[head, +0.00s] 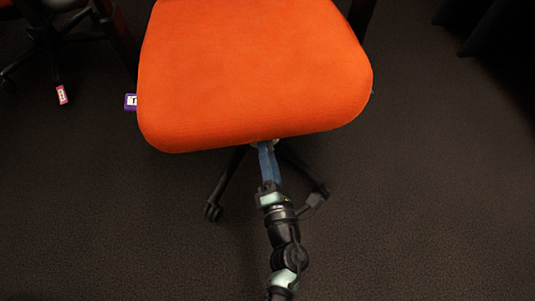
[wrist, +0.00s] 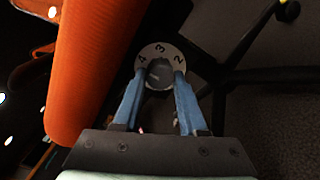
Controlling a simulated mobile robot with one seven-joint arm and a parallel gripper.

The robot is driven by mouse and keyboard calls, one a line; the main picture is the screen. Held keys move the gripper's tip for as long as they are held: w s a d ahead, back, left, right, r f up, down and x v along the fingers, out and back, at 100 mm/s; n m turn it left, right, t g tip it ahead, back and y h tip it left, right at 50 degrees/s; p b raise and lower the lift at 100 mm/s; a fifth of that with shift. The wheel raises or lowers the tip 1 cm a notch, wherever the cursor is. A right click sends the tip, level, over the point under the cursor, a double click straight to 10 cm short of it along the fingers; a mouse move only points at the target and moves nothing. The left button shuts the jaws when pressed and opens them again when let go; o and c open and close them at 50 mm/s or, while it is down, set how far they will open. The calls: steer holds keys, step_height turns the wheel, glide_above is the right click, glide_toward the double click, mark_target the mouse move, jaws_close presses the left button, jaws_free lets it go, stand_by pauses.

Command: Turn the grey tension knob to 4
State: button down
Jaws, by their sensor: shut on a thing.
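The grey tension knob (wrist: 159,72) is under the front of the orange chair seat (head: 250,75), seen end-on in the wrist view. A pale ring (wrist: 161,51) around it shows 4 at left, 3 at the top and 2 at right. I cannot make out a pointer or which number is set. My gripper (wrist: 160,80) has its two blue fingers on either side of the knob, shut on it. In the head view my gripper (head: 266,160) reaches up under the seat's front edge, and the knob is mostly hidden there.
The orange seat edge (wrist: 90,65) rises close on the left of my fingers in the wrist view. Dark chair legs (head: 228,182) spread on both sides of my gripper. Dark carpet (head: 430,200) lies open to the right.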

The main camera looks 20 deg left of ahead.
steer(key=shift+f, duration=0.15)
steer(key=shift+c, duration=2.2)
jaws_free()
steer(key=p+v, duration=0.4)
steer(key=v, duration=0.9)
